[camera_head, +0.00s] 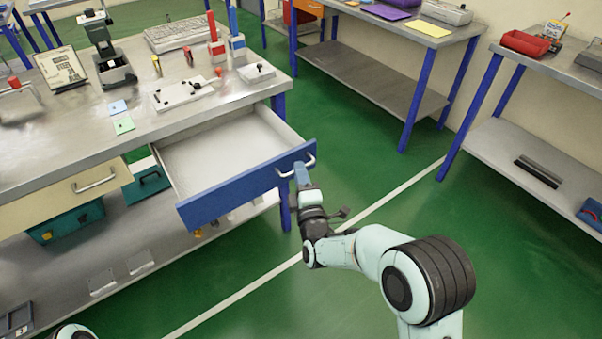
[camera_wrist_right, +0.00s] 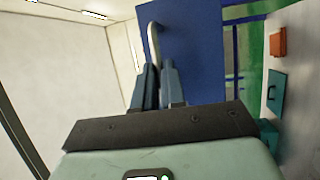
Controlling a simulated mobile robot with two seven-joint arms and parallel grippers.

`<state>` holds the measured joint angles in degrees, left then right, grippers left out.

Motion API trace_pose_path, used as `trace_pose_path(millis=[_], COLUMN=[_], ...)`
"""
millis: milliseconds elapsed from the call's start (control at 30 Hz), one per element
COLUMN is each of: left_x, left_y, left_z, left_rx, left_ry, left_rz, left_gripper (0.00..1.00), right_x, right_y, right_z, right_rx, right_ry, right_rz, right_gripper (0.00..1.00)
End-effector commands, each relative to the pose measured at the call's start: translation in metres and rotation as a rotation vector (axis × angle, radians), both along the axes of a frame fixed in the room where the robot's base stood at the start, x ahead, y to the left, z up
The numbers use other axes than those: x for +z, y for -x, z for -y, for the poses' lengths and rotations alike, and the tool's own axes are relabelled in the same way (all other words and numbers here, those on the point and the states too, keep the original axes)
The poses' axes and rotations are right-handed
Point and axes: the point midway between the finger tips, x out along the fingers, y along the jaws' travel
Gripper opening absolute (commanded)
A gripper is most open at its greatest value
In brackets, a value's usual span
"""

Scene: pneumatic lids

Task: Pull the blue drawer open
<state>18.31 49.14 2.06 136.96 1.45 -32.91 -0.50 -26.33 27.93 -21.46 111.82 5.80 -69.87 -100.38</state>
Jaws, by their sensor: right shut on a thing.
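The blue drawer (camera_head: 240,188) under the metal workbench stands well out from the bench, and its pale, empty-looking inside shows. The blue front also shows in the right wrist view (camera_wrist_right: 195,50). A light metal handle (camera_head: 312,162) sits near the right end of that front. My right gripper (camera_head: 302,172) is at this handle. In the right wrist view its two fingers (camera_wrist_right: 157,75) are closed around the handle (camera_wrist_right: 154,42). A small piece of my left arm shows at the bottom left of the head view, but its gripper is out of view.
A cream drawer (camera_head: 75,190) is shut at the left of the same bench. Green boxes and small trays sit on the shelf below. The green floor (camera_head: 380,210) to the right is clear up to the other benches (camera_head: 400,50).

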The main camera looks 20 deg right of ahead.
Motion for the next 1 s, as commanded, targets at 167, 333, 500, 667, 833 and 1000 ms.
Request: trace_pose_path(millis=[167, 333, 500, 667, 833, 1000], left_x=[0.0, 0.0, 0.0, 0.0, 0.002, 0.006], left_y=[0.0, 0.0, 0.0, 0.0, 0.002, 0.007], left_z=[0.0, 0.0, 0.0, 0.0, 0.001, 0.004], left_rx=[0.0, 0.0, 0.0, 0.0, -0.001, -0.008], left_ry=[0.0, 0.0, 0.0, 0.0, 0.002, 0.01], left_rz=[-0.001, -0.001, -0.001, -0.001, -0.004, -0.018], left_gripper=[0.43, 0.43, 0.43, 0.43, 0.43, 0.43], right_x=[0.001, 0.001, 0.001, 0.001, -0.001, -0.005], right_y=[0.0, 0.0, 0.0, 0.0, 0.008, 0.038], right_z=[-0.001, -0.001, 0.0, 0.0, -0.001, -0.003], right_rx=[0.001, 0.001, 0.001, 0.0, 0.0, 0.001], right_ry=[-0.001, -0.001, 0.0, 0.0, 0.0, -0.001], right_rz=[0.003, 0.003, 0.002, 0.002, 0.0, -0.002], right_gripper=[0.0, 0.0, 0.35, 0.35, 0.35, 0.35])
